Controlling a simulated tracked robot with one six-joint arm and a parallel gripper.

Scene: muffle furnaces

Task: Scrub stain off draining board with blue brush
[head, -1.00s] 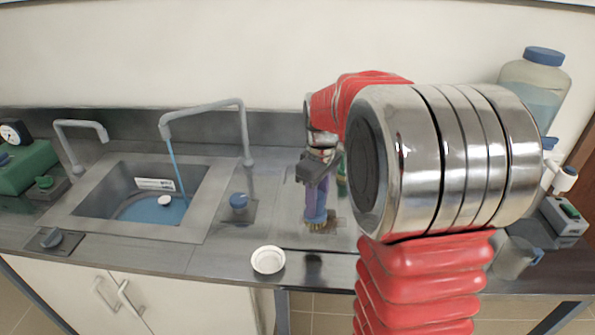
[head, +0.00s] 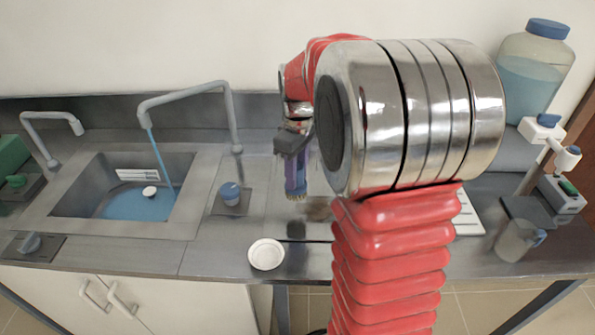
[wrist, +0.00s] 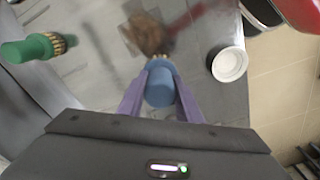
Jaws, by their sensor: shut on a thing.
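My gripper (head: 297,172) points down over the draining board (head: 283,222), its purple fingers shut on the blue brush (wrist: 160,86). The brush's tan bristles (head: 296,196) face the board; whether they touch it is not clear. The brown stain (head: 318,210) lies just right of the bristles in the head view. In the wrist view the stain (wrist: 150,36) is just beyond the bristle tips. A green brush (wrist: 38,48) lies to the left in the wrist view; my arm hides it in the head view.
A white dish (head: 266,256) sits near the front edge. A large bottle (head: 530,70) and a beaker (head: 515,240) stand to the right. My arm blocks the middle right.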

